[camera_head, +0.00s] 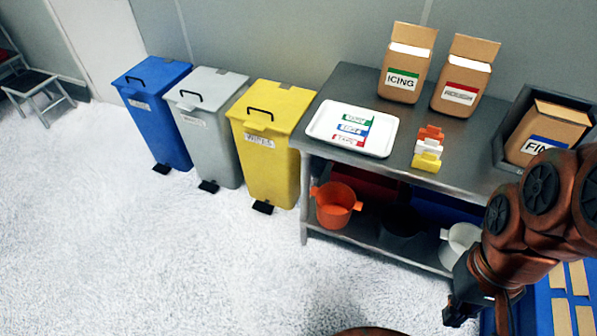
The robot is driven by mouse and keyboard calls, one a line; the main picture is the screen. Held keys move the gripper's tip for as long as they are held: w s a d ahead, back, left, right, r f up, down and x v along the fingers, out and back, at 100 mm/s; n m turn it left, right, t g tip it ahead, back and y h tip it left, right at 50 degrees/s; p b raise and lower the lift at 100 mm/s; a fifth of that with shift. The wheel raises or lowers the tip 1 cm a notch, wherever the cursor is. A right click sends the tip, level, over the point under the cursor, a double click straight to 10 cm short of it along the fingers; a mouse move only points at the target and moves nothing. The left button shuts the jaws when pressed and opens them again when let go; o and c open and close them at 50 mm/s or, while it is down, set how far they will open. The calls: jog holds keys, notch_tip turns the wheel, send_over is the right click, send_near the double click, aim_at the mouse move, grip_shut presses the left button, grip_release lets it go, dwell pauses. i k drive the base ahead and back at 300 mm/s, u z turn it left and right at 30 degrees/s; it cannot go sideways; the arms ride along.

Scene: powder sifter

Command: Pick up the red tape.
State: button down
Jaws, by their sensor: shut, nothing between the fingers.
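A white tray (319,126) lies on the left part of the grey metal table. On it are three small strips with white printed labels: a green one on top, a blue one in the middle and the red tape (349,140) nearest the front rim. My gripper (463,313) is at the lower right, in front of the table and well away from the tray. It is shut and empty. Its fingertips are dark and small in the picture.
Two open paper bags (404,77) stand behind the tray, and a third bag (543,133) sits in a dark bin. Orange, white and yellow small items (427,148) stand right of the tray. Buckets (335,205) fill the lower shelf. Blue, grey and yellow bins (268,150) stand left.

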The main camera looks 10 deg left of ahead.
aim_at(358, 143)
jog(key=u, duration=0.15)
jog(key=i, duration=0.9)
jog(key=u, duration=0.55)
jog(key=k, duration=0.5)
jog(key=u, duration=1.35)
jog(key=i, duration=3.05)
jog(key=z, duration=1.25)
